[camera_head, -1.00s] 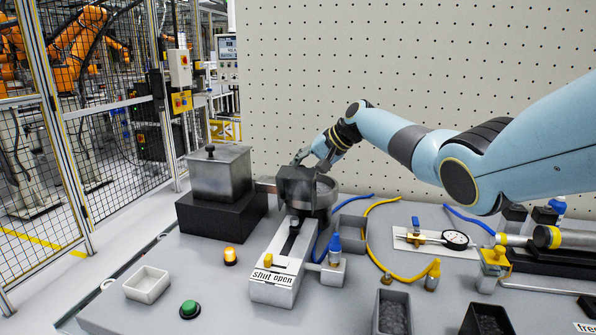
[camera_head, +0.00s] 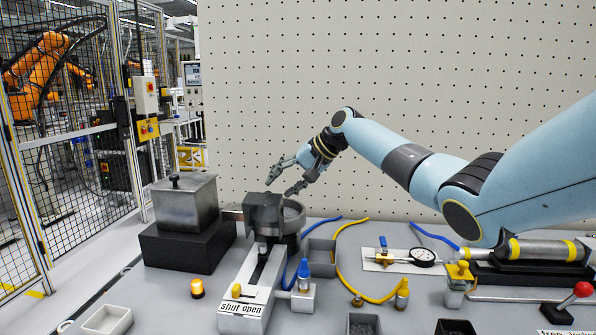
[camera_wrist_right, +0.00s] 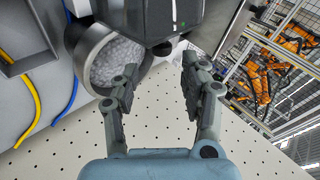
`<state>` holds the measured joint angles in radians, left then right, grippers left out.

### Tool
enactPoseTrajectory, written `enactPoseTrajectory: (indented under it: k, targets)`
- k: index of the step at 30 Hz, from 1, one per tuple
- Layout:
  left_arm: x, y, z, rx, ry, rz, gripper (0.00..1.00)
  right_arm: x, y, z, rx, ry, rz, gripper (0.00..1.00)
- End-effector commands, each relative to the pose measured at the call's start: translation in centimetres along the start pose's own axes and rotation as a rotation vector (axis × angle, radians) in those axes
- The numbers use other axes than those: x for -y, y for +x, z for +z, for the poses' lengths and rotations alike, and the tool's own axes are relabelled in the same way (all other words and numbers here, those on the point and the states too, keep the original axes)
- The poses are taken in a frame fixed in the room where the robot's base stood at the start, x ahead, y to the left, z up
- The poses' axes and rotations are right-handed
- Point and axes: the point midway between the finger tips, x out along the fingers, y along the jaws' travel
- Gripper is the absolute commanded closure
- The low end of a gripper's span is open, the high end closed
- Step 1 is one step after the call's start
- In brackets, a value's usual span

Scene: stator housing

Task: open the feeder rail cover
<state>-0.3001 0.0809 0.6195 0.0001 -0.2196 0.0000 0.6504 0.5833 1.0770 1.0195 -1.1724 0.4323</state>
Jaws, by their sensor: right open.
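The feeder rail (camera_head: 255,281) runs from the front toward the round feeder bowl (camera_head: 293,214), with a "shut open" label (camera_head: 240,309) and a small yellow marker (camera_head: 236,290) at its front end. A dark grey block (camera_head: 263,212), which looks like the rail cover, sits at the rail's far end beside the bowl. My right gripper (camera_head: 281,187) is open and empty just above and behind the block, apart from it. In the right wrist view, my open fingers (camera_wrist_right: 158,68) point toward the dark block (camera_wrist_right: 155,20) and the pellet-filled bowl (camera_wrist_right: 118,62). My left gripper is out of view.
A lidded metal box (camera_head: 184,204) on a black base stands left of the bowl. A grey bin (camera_head: 318,250), blue fitting (camera_head: 303,270), yellow hose (camera_head: 340,262) and dial gauge (camera_head: 423,257) lie right of the rail. The perforated wall (camera_head: 400,100) closes off the back.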

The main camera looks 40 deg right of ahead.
Motion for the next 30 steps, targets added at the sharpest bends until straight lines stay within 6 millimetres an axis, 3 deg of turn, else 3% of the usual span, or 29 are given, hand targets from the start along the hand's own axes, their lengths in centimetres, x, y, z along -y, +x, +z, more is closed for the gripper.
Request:
enactPoseTrajectory:
  k: [3,10,30]
  targets:
    - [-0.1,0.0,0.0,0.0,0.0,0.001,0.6,-0.2,-2.8,-0.1,-0.003,-0.003,0.004,0.55]
    - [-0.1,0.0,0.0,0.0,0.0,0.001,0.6,-0.1,-5.9,-0.1,-0.002,-0.001,0.003,0.55]
    - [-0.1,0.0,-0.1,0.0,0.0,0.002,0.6,0.0,-6.3,-0.1,-0.001,0.001,0.001,0.55]
